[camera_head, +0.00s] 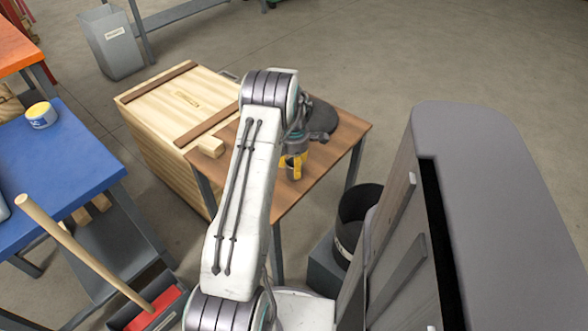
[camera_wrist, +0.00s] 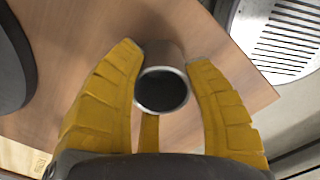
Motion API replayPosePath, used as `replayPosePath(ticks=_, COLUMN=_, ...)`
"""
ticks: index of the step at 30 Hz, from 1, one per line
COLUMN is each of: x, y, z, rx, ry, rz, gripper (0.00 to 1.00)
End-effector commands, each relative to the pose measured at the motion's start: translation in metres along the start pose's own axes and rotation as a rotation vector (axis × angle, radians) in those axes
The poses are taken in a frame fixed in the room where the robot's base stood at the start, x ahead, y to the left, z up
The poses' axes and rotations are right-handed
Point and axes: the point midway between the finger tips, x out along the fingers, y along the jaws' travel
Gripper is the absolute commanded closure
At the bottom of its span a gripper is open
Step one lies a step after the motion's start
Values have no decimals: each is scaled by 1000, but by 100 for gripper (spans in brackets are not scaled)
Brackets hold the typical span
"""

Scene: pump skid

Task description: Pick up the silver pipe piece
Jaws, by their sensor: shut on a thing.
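The silver pipe piece (camera_wrist: 163,55) is a short hollow tube with a bright rim and a dark bore, in the middle of the wrist view. My gripper (camera_wrist: 162,60) has yellow fingers shut on it, one finger on each side. In the head view my gripper (camera_head: 293,166) is low over the brown table (camera_head: 318,172), with the pipe piece mostly hidden between the fingers. I cannot tell whether the pipe touches the tabletop.
A dark round object (camera_head: 340,121) lies on the table behind my gripper. A wooden crate (camera_head: 170,92) stands beside the table, and a black bin (camera_head: 350,235) is to the right. A blue table (camera_head: 60,160) is far left.

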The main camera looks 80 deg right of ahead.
Motion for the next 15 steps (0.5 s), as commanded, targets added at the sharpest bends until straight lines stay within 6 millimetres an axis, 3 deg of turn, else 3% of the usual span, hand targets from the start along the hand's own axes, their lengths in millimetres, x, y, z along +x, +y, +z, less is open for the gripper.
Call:
replayPosePath(ticks=3, x=0, y=0, z=0, rx=0, ry=0, rz=0, gripper=89)
replayPosePath(ticks=15, x=-5, y=0, z=0, rx=0, ry=0, rz=1, gripper=89)
